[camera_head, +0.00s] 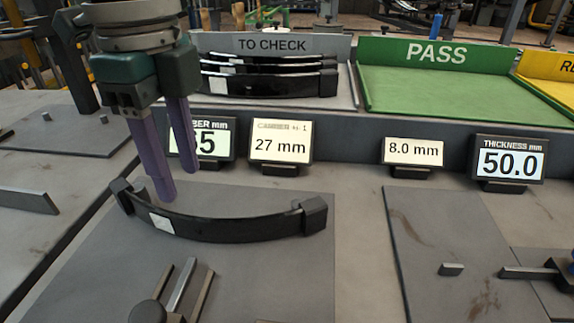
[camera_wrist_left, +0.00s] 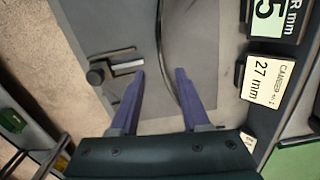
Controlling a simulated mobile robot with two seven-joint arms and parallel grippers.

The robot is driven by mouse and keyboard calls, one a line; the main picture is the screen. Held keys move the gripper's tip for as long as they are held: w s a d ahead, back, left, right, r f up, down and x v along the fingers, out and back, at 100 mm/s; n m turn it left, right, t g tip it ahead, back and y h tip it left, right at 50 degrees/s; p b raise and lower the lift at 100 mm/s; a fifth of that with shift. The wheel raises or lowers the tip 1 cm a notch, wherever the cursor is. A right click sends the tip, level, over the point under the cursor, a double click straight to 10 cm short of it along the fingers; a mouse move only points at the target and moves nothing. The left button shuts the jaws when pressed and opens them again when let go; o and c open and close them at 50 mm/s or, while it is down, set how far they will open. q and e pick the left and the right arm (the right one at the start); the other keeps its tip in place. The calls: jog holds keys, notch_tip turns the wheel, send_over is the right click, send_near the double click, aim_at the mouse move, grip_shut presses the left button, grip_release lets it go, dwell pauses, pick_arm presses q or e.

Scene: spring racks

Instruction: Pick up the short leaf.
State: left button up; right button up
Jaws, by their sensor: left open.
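A dark curved leaf (camera_head: 225,229) with a small pale label lies on a grey plate (camera_head: 270,275), its ends at two dark blocks. My left gripper (camera_head: 180,186) is open and empty, fingers pointing down at the leaf's left part. One fingertip overlaps the leaf's far edge in the head view; I cannot tell whether it touches. In the left wrist view the leaf (camera_wrist_left: 164,62) is a thin dark curve running between the open fingertips (camera_wrist_left: 160,72). Several more dark leaves (camera_head: 270,84) lie in the TO CHECK tray behind. My right gripper is not in view.
A camber display (camera_head: 207,142), partly hidden by my left fingers, a 27 mm card (camera_head: 281,141), an 8.0 mm card (camera_head: 413,152) and a thickness display (camera_head: 508,161) stand behind the plate. The green PASS tray (camera_head: 450,95) is at the back right. A knobbed fixture (camera_head: 150,312) stands in front.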

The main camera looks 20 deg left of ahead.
aim_at(197, 217)
pick_arm(q)
jog(key=f, duration=0.4)
jog(key=f+b, duration=0.1)
jog(key=f, duration=0.3)
jog(key=shift+w+d+f, duration=0.1)
jog(key=shift+d+f, duration=0.1)
jog(key=shift+f, duration=0.1)
grip_shut()
jog(key=shift+r, duration=0.1)
dwell(1.0)
